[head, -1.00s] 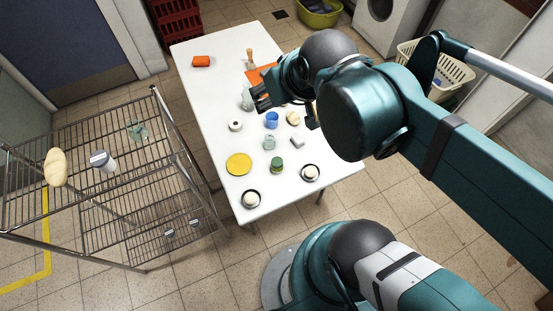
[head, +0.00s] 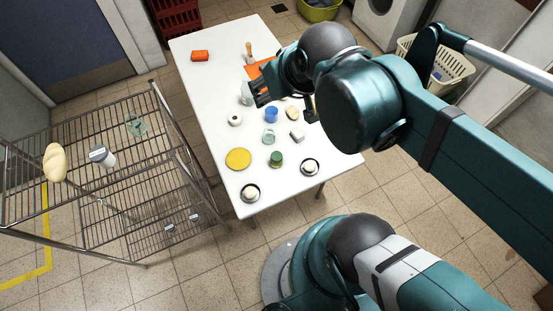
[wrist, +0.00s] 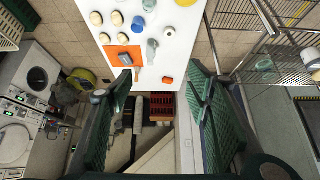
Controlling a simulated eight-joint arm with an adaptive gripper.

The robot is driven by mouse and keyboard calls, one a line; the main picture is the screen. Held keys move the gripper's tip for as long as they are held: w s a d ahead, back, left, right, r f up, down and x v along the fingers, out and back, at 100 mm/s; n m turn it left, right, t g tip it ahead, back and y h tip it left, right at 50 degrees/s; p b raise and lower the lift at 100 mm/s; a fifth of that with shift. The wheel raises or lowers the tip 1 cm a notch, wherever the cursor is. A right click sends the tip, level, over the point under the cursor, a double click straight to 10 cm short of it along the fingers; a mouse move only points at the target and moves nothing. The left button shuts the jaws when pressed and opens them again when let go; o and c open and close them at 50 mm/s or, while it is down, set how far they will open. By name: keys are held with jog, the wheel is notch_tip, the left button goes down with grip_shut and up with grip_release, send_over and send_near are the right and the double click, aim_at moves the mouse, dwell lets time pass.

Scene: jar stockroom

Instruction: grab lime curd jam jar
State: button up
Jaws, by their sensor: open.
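No label is legible, so I cannot tell which jar is the lime curd jam. A small green-lidded jar (head: 276,159) stands on the near part of the white table, and a clear glass jar (head: 269,136) stands just behind it. On the wire rack lies a white-capped jar (head: 103,157), with a greenish glass container (head: 136,126) behind it. Two small jars (head: 168,230) are on a lower shelf. My gripper (head: 259,92) is above the far half of the table, away from these jars. In the wrist view its fingers (wrist: 160,72) are spread with nothing between them.
The wire rack (head: 75,213) stands left of the table. The table's far left is mostly clear.

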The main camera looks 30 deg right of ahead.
jog(key=w+d+f+m+g+b, duration=0.15)
jog(key=f+m+b, duration=0.25)
jog(key=f, duration=0.5)
jog(key=w+f+m+g+b, duration=0.25)
jog(key=f+m+b, duration=0.25)
jog(key=f, duration=0.4)
jog(key=m+g+b, duration=0.3)
jog(key=m+b, duration=0.5)
send_over(276, 156)
notch_tip(276, 156, down, 19)
jog(key=shift+w+d+r, duration=0.1)
jog(key=shift+f+m, duration=0.3)
jog(key=shift+f, duration=0.3)
jog(key=shift+f+b, duration=0.35)
jog(key=shift+f, duration=0.95)
jog(key=shift+f+b, duration=1)
jog(key=shift+f, duration=1.6)
jog(key=c, duration=1.1)
